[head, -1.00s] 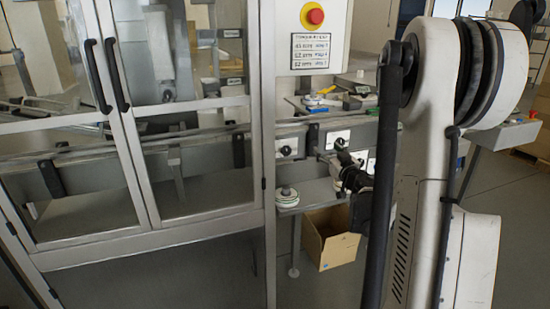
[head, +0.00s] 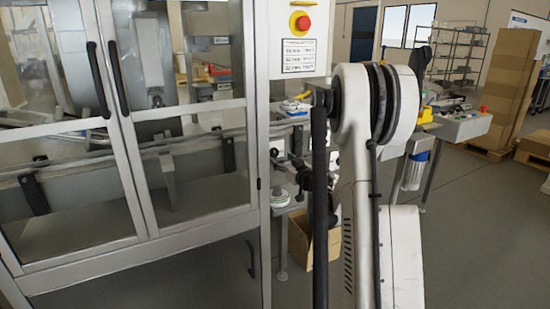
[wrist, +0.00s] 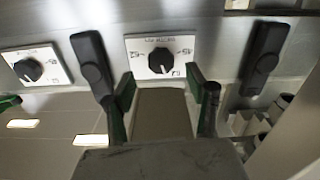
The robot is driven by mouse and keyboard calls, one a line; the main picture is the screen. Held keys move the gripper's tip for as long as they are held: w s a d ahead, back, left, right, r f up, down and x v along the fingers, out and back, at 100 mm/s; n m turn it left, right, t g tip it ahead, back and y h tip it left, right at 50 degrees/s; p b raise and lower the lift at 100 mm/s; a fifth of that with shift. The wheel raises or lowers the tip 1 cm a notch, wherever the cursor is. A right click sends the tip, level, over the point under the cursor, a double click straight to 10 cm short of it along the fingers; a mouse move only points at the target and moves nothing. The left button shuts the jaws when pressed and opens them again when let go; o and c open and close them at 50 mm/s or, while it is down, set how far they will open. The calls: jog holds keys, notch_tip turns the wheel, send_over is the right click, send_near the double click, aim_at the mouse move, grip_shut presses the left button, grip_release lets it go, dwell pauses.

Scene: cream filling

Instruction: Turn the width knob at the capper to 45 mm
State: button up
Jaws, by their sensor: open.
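In the wrist view a white plate with a black dial knob (wrist: 161,60) is straight ahead, with small markings around the knob. The lettering is too blurred to read, so I cannot tell which knob is the width knob. A second similar knob (wrist: 29,70) sits on a plate to the left. My gripper (wrist: 163,92) is open, its dark, green-edged fingers spread below and either side of the middle knob, with nothing visible held. In the head view my gripper (head: 302,176) is largely hidden behind my arm, and one knob plate (head: 276,153) shows left of it.
Black levers or clamps (wrist: 92,66) and (wrist: 265,57) flank the middle plate on the metal rail. In the head view a glazed cabinet (head: 190,125) stands left, with a red emergency button (head: 303,22) and a printed sign (head: 299,56). A cardboard box (head: 300,240) is on the floor below.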

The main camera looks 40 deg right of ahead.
aim_at(275, 154)
jog(key=b+x, duration=0.1)
jog(key=x, duration=0.5)
jog(key=c, duration=1.1)
